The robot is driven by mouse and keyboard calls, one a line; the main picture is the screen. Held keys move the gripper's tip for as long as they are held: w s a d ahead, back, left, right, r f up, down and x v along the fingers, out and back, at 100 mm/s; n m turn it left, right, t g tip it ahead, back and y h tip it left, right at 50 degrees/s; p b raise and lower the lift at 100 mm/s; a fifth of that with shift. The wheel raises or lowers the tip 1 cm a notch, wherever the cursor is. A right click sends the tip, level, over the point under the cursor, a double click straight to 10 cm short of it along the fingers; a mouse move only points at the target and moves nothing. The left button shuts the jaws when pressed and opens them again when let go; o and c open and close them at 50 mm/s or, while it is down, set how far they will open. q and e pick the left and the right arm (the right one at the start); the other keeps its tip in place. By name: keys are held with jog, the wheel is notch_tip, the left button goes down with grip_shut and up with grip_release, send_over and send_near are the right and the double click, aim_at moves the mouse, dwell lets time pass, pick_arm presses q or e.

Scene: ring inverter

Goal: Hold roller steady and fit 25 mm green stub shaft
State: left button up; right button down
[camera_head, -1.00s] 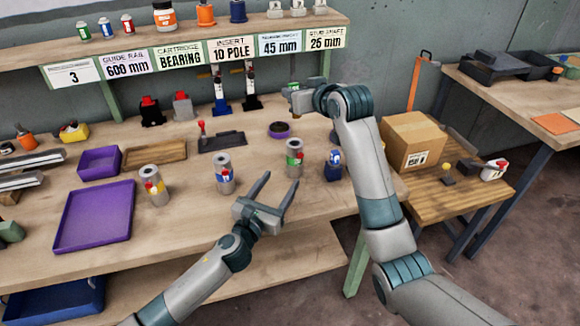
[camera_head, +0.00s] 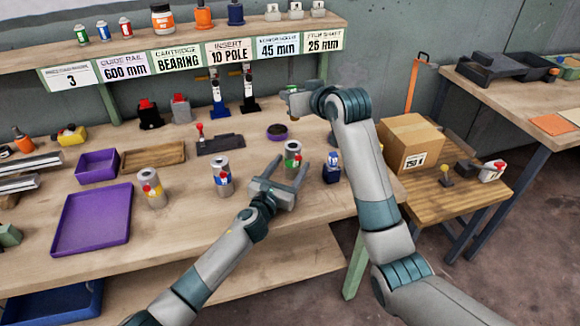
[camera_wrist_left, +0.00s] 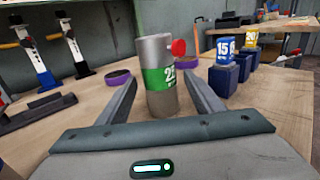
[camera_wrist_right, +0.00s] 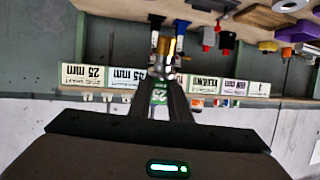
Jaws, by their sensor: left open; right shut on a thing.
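The green-labelled roller (camera_head: 292,158) stands upright on the bench. My left gripper (camera_head: 288,170) is open with its two fingers on either side of that roller. In the left wrist view the roller (camera_wrist_left: 157,75) stands between the spread fingers, with gaps to both, and has a red part at its upper right side. My right gripper (camera_wrist_right: 165,88) is shut on a small stub shaft with a green label (camera_wrist_right: 159,95), seen in the right wrist view. In the head view the right gripper is raised above the back of the bench, and the shaft is mostly hidden.
A dark blue block (camera_head: 331,168) stands close right of the green roller. A purple ring dish (camera_head: 277,132) lies behind. A label shelf (camera_head: 180,58) runs along the back. A purple tray (camera_head: 92,217) lies front left.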

pick_arm(q)
jog(key=shift+c, duration=0.5)
jog(key=c, duration=1.4)
pick_arm(e)
jog(key=shift+w+f+t, duration=0.15)
jog(key=shift+f+t, duration=0.6)
jog(key=shift+t, duration=0.35)
jog(key=shift+s+d+f+m+t, duration=0.15)
jog(key=shift+s+t, duration=0.1)
jog(key=shift+t, duration=0.25)
jog(key=shift+s+a+f+m+t, duration=0.1)
jog(key=shift+s+f+m+t, duration=0.1)
jog(key=shift+t, duration=0.3)
jog(key=shift+r, duration=0.1)
